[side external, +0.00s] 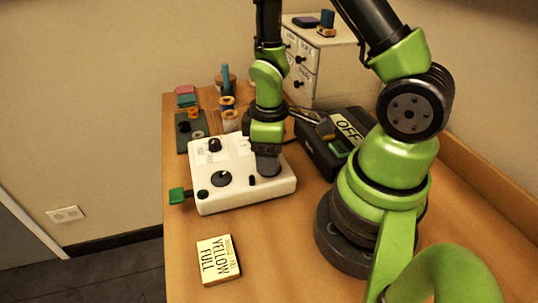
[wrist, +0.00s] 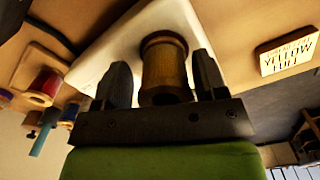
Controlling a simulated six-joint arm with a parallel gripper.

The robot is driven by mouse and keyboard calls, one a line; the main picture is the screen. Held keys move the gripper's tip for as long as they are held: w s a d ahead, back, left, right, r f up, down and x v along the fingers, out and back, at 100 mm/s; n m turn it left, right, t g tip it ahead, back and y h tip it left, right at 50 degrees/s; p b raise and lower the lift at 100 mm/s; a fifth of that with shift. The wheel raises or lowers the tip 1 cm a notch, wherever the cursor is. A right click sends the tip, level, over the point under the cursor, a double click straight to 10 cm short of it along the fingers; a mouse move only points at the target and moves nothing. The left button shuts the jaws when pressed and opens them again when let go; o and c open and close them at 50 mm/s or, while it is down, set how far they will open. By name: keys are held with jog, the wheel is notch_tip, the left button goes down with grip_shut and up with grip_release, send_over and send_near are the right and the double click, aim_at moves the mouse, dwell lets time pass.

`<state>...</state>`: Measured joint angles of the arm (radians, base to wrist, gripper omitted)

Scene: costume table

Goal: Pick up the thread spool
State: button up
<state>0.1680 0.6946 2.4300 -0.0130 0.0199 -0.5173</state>
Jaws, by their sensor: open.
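A brown-gold thread spool (wrist: 164,68) shows in the wrist view between the two dark fingers of my gripper (wrist: 163,78). It appears against the white control box. The fingers are open, with a gap on the left side of the spool; the right finger is very close to it, and I cannot tell whether they touch. In the side view my gripper (side external: 267,160) points down at the right back part of the white box (side external: 240,190). I cannot make out the spool between the fingers there.
Other spools (side external: 229,121) stand behind the box, near a dark tray (side external: 184,140). A black case (side external: 325,155) with an "OFF" label lies to the right. A "YELLOW FULL" card (side external: 217,260) lies in front. A drawer cabinet (side external: 325,65) stands at the back. The front table area is mostly clear.

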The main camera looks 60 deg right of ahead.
jog(key=c, duration=0.8)
jog(key=shift+c, duration=0.2)
notch_tip(320, 180, up, 9)
jog(key=w+a+r+m, duration=0.2)
jog(key=w+a+m, duration=0.15)
jog(key=w, duration=0.25)
jog(key=s+d+n, duration=0.3)
jog(key=s, duration=0.3)
jog(key=shift+d+f, duration=0.25)
jog(key=shift+f, duration=0.2)
